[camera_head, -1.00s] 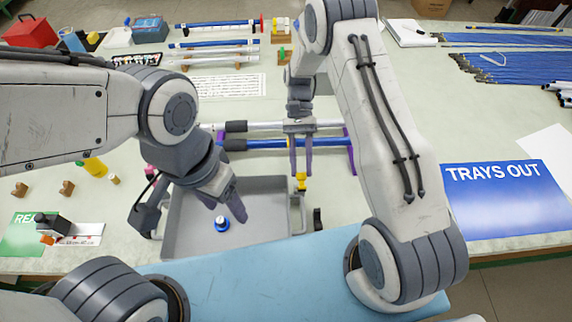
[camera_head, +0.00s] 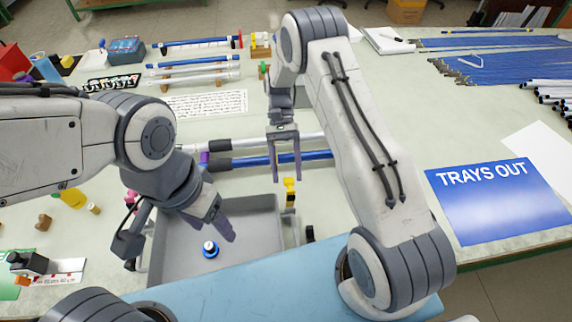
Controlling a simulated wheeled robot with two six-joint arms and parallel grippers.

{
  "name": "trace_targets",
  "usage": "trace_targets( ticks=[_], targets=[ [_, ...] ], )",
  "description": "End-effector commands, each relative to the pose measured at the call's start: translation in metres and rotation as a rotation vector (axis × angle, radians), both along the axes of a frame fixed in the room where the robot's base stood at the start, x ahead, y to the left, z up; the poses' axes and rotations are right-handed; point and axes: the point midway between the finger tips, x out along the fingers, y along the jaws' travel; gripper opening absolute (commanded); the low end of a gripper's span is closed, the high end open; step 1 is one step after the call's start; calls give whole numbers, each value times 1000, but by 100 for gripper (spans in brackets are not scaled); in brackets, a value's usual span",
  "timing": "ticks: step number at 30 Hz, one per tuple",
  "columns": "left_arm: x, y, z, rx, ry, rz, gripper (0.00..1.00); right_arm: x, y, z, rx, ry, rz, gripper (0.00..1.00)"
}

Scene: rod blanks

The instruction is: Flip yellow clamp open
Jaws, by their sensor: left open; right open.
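The small yellow clamp (camera_head: 290,187) stands at the right end of the grey tray, below the rods in the picture. It looks upright, but it is too small to tell how its lever sits. My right gripper (camera_head: 286,177) points down with its two fingers apart and empty. Its tips are just above the clamp in the picture; I cannot tell whether they touch it. My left gripper (camera_head: 226,232) is open and empty over the tray, to the left of the clamp. A blue rod (camera_head: 255,160) passes behind my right gripper's fingers.
A light rod (camera_head: 252,142) lies behind the blue rod. A blue TRAYS OUT mat (camera_head: 495,205) lies at the right. More rods lie on racks at the back.

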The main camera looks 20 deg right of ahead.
Motion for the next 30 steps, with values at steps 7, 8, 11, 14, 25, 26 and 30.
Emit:
trace_targets(
  ticks=[7, 8, 11, 14, 25, 26, 30],
  targets=[
    [0, 0, -15, 0, 0, 0, 63, 26, -5, 14, -1, -7, -2, 63],
    [0, 0, -17, 0, 0, -1, 63, 30, -6, 17, 0, -6, -2, 63],
    [0, 0, -24, 0, 0, -1, 63, 46, -8, 29, -1, -7, -2, 63],
    [0, 0, -28, 0, 0, -1, 63, 59, -10, 39, 0, -5, -1, 63],
    [0, 0, -34, 0, 0, -2, 63, 82, -14, 60, 0, 0, -1, 63],
    [0, 0, -35, 0, 0, -2, 63, 82, -14, 61, 0, 0, -1, 63],
    [0, 0, -34, 0, 0, -2, 63, 83, -14, 62, -1, -1, -1, 63]
  ],
)
